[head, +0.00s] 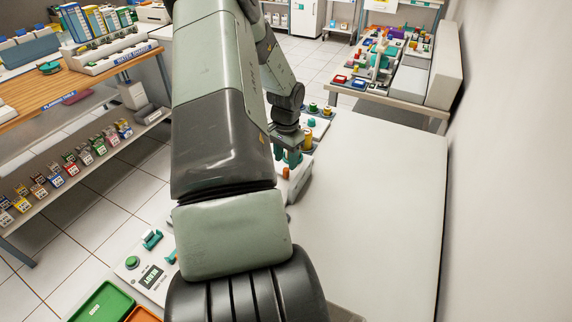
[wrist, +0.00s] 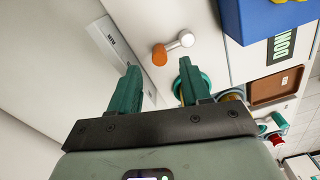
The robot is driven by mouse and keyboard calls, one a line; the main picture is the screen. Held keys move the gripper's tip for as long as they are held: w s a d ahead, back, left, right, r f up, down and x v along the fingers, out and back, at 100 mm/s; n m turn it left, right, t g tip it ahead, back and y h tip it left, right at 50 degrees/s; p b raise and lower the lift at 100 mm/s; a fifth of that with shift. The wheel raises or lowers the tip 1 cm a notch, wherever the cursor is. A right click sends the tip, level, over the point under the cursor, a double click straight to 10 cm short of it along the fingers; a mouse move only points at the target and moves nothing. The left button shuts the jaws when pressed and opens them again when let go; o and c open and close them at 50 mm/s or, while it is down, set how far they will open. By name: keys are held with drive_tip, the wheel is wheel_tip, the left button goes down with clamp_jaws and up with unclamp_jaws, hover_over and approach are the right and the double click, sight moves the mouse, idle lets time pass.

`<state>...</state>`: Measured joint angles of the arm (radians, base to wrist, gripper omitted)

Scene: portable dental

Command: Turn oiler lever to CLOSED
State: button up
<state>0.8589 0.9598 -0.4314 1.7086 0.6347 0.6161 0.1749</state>
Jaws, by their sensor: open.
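A small lever with an orange grip (wrist: 159,55) and a round silver end (wrist: 186,40) shows on a white panel in the wrist view; I take it to be the oiler lever. Its orange end points left. In the head view its orange part (head: 286,172) shows just below my gripper (head: 290,155). My gripper (wrist: 158,65) has two green fingers standing apart, with nothing between them. The orange grip appears just beyond the fingertips, between them; whether they touch it cannot be told. A small label on the panel is too small to read.
A green round part (wrist: 205,82) is partly hidden behind my right finger. A blue box (wrist: 262,22) and a brown tray (wrist: 275,87) lie farther right. In the head view the white table (head: 375,200) is bare on the right, and my arm hides much of the middle.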

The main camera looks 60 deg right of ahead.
sight(286, 169)
wheel_tip(286, 169, up, 7)
drive_tip(key=shift+r, duration=0.15)
idle(0.6)
